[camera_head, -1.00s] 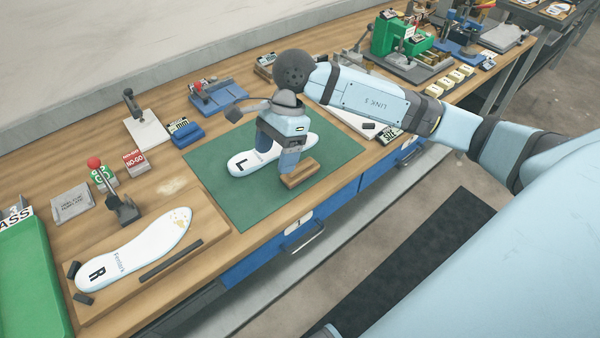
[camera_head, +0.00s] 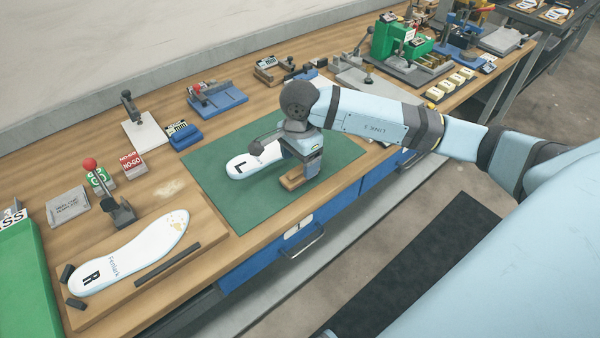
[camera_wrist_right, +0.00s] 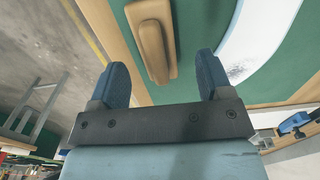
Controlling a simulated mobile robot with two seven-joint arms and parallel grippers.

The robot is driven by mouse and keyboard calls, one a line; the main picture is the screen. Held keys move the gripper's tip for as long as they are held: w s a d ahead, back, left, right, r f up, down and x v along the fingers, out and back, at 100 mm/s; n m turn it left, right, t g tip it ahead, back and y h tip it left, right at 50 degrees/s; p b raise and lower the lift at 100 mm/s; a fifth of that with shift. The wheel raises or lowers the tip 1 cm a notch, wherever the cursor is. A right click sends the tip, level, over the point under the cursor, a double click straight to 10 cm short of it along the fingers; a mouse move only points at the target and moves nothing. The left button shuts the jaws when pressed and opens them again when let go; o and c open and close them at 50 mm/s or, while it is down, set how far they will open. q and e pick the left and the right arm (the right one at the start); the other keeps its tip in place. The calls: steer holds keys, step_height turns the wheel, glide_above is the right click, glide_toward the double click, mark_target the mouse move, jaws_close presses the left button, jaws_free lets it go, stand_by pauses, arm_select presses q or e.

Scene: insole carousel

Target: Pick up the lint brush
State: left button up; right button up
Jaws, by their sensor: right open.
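The lint brush, a wooden block with a raised wooden grip (camera_head: 292,183), lies on the green mat near the bench's front edge. It also shows in the right wrist view (camera_wrist_right: 152,42). My right gripper (camera_head: 303,172) is over the mat, close to the brush and partly covering it. In the right wrist view my right gripper (camera_wrist_right: 164,78) has its two blue fingers apart, with nothing between them. The brush lies beyond the fingertips, roughly in line with the gap. I cannot tell the exact height. My left gripper is not in view.
The white L insole (camera_head: 240,167) lies on the green mat (camera_head: 235,205), beside the brush and partly hidden by my gripper. The R insole (camera_head: 130,255) lies on a wooden board to the left. Several fixtures and gauges stand along the bench's back.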

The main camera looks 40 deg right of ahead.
mark_target(300, 166)
step_height(300, 166, down, 4)
steer(key=shift+s, duration=0.15)
steer(key=c, duration=1)
steer(key=shift+r, duration=0.1)
step_height(300, 166, up, 20)
steer(key=shift+f, duration=0.1)
